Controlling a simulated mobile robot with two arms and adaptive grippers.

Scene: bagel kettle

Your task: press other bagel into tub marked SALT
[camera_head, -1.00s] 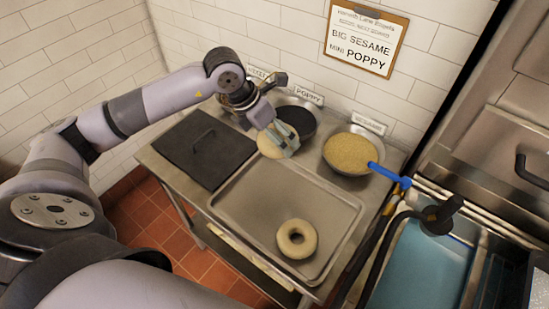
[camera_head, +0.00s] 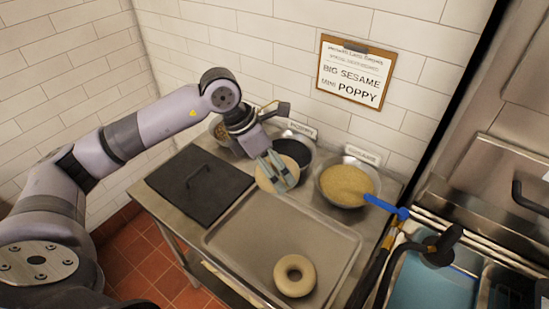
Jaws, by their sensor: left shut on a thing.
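My left gripper (camera_head: 286,178) is shut on a pale bagel (camera_head: 266,176) and holds it over the back edge of the metal tray, in front of the bowl of dark seeds. A second, larger-looking pale bagel (camera_head: 294,290) lies flat on the tray (camera_head: 245,232) near its front right. The bowl of dark seeds (camera_head: 302,147) has a tag reading POPPY (camera_head: 302,130). A bowl of tan seeds (camera_head: 347,184) has a tag that seems to read SESAME (camera_head: 363,154). I see no tag that reads SALT. My right gripper is not in view.
A dark flat lid with a handle (camera_head: 200,184) covers the counter's left part. Another bowl (camera_head: 219,128) is partly hidden behind my left arm. A blue-handled tool (camera_head: 385,206) juts from the sesame bowl's right side. A water-filled basin (camera_head: 430,285) stands at right.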

